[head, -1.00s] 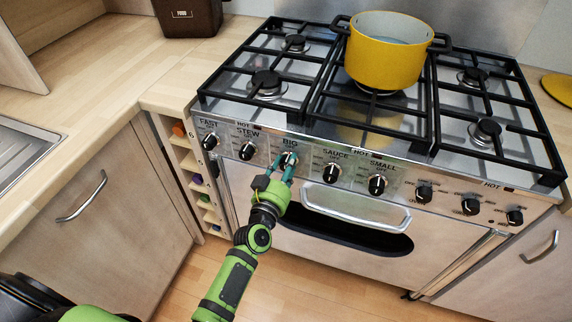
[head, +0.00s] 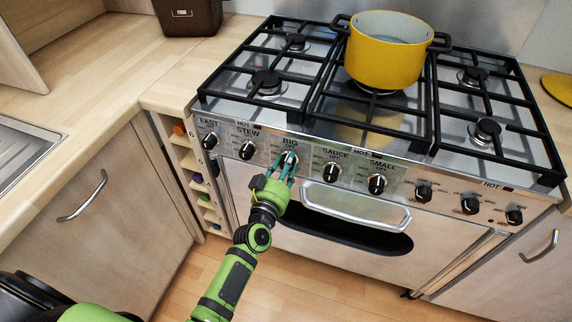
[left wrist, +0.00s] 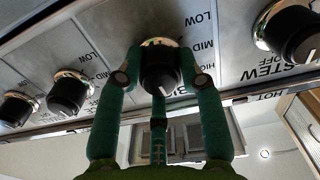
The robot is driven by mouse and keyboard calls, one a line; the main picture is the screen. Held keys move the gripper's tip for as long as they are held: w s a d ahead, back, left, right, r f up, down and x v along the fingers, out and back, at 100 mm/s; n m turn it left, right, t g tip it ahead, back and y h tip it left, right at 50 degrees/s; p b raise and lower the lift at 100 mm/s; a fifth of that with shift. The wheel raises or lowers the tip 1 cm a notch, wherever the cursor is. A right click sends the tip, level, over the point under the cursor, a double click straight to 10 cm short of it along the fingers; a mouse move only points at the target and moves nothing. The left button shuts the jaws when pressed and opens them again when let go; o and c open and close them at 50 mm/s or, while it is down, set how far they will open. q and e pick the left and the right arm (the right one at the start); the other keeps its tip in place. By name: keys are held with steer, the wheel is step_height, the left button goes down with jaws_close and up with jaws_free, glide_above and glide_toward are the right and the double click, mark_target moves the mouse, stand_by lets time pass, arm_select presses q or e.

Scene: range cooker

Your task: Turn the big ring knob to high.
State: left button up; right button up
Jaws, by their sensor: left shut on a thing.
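The big ring knob (head: 290,156) is the black knob under the label BIG on the cooker's front panel. My left gripper (head: 287,164) reaches up to it from below in the head view. My right gripper is not in view.
The stew knob (head: 247,150) and sauce knob (head: 332,172) flank the big knob closely. The oven door handle (head: 355,212) juts out just right of my gripper. A yellow pot (head: 385,55) stands on the hob. Open floor lies below.

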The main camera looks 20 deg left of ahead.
arm_select(q)
steer(key=n, duration=0.3)
steer(key=r+n, duration=0.1)
steer(key=n, duration=0.1)
steer(key=shift+w+a, duration=0.2)
steer(key=shift+a, duration=0.05)
steer(key=n, duration=0.5)
steer(key=shift+a+f, duration=0.1)
steer(key=shift+n, duration=0.3)
steer(key=o, duration=1.1)
steer(key=shift+o, duration=0.2)
steer(key=shift+f, duration=0.3)
steer(key=s, duration=1.2)
